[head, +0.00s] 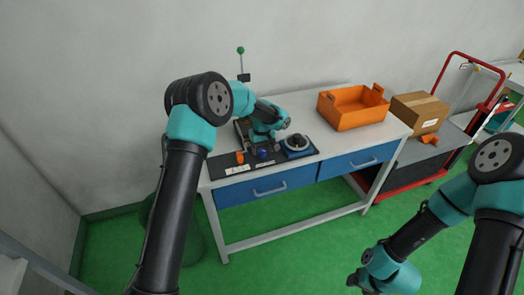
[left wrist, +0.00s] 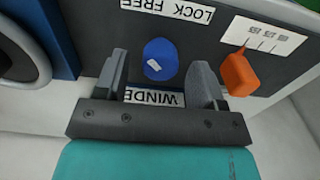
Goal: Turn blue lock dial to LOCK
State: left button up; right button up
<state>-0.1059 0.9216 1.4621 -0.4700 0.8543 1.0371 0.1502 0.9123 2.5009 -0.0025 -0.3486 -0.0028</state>
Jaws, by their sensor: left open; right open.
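The blue lock dial (head: 262,154) sits on the dark panel at the front left of the bench. In the left wrist view the dial (left wrist: 158,52) shows a small white mark and lies between my open left fingers, with a gap on each side. My left gripper (head: 264,143) is over the panel, pointing down at the dial. An upside-down label reading LOCK FREE (left wrist: 168,10) is at the dial's upper edge, and a partly hidden WINDE label (left wrist: 154,97) is below it. My right gripper (head: 362,284) hangs low over the green floor, well away from the bench.
An orange knob (left wrist: 239,74) stands just beside one left finger; it also shows in the head view (head: 240,157). A round dark-and-white device on a blue base (head: 297,146) is right of the dial. An orange crate (head: 353,112) stands further right on the bench.

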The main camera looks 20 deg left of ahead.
pick_arm(q)
jog(key=shift+f, duration=0.6)
jog(key=c, duration=0.9)
